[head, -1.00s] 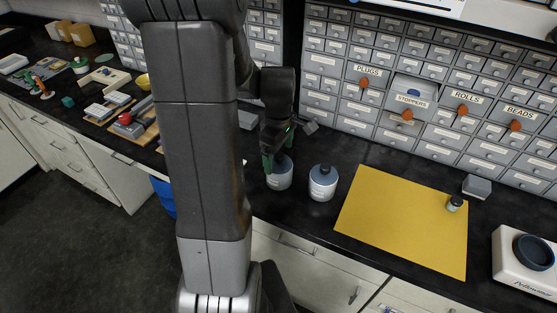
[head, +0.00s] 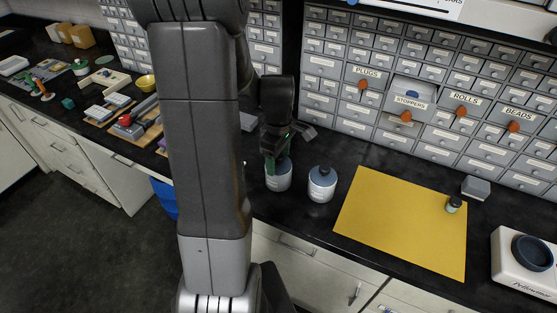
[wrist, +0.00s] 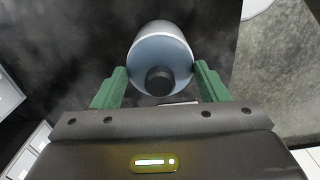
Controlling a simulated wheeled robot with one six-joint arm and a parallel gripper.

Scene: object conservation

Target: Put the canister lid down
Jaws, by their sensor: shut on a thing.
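My gripper (head: 275,160) is over the left canister (head: 278,180), a white jar standing near the counter's front edge. In the wrist view, my green fingers (wrist: 160,72) are on either side of a blue-grey lid (wrist: 162,55) with a dark knob, and they are shut on it. The lid is at the top of the white canister body (wrist: 158,27). Whether it sits fully on the rim cannot be told. In the head view my gripper hides most of the lid.
A similar canister (head: 321,187) with a dark knob stands close on the right. A yellow mat (head: 400,220) carries a small jar (head: 454,204). Drawer cabinets (head: 345,95) stand behind, with the STOPPERS drawer (head: 412,92) pulled out. A white scale (head: 525,268) is at far right.

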